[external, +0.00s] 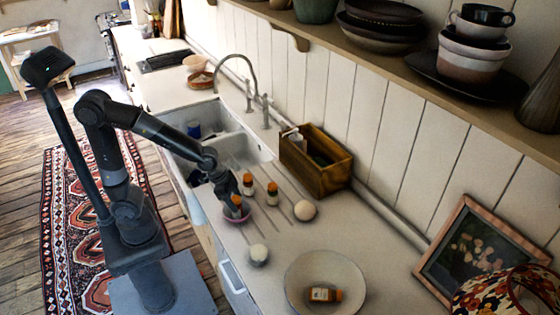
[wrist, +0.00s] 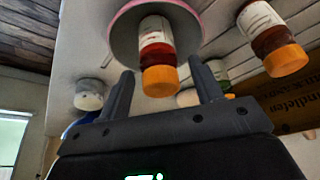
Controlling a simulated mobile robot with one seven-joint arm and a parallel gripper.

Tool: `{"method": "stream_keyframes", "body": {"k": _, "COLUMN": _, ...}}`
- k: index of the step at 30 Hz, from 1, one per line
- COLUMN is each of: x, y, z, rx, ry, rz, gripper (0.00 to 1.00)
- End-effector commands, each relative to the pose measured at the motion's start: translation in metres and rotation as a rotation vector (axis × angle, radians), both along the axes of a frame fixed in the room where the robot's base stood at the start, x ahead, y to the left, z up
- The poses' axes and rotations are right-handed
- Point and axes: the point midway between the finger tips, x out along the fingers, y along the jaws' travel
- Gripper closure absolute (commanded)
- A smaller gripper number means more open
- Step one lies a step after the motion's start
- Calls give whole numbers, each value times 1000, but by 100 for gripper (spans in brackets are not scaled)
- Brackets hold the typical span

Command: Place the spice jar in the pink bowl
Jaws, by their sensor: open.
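A spice jar (wrist: 156,40) with an orange cap, a white label and red-brown contents stands in the pink bowl (wrist: 122,42), as far as the wrist view shows. In the external view the jar (external: 236,200) and the small pink bowl (external: 240,218) are under my gripper (external: 233,192), partly hidden by it. My gripper (wrist: 163,84) is open, with one finger on either side of the orange cap. I cannot tell whether the fingers touch the cap. Two similar jars stand close by, one behind (external: 248,184) and one to the right (external: 272,194).
A large pale bowl (external: 296,278) holds another orange-capped jar (external: 325,294) lying down. A wooden box (external: 330,178) stands by the wall. A round pale object (external: 305,210) and a white-topped shaker (external: 259,254) stand nearby. The sink (external: 205,117) lies behind.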

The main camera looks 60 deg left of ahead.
Motion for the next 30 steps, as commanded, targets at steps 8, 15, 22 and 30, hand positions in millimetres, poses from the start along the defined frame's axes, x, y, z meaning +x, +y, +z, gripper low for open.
{"method": "stream_keyframes", "body": {"k": 8, "x": -16, "y": 13, "z": 52, "rx": -2, "ry": -6, "rz": 1, "gripper": 40}}
{"method": "stream_keyframes", "body": {"k": 15, "x": -27, "y": 20, "z": 82, "rx": -1, "ry": -3, "rz": 0, "gripper": 40}}
{"method": "stream_keyframes", "body": {"k": 22, "x": -36, "y": 46, "z": 95, "rx": -1, "ry": -14, "rz": 64, "gripper": 40}}
{"method": "stream_keyframes", "body": {"k": 30, "x": -82, "y": 149, "z": 111, "rx": -10, "ry": -64, "rz": 373, "gripper": 40}}
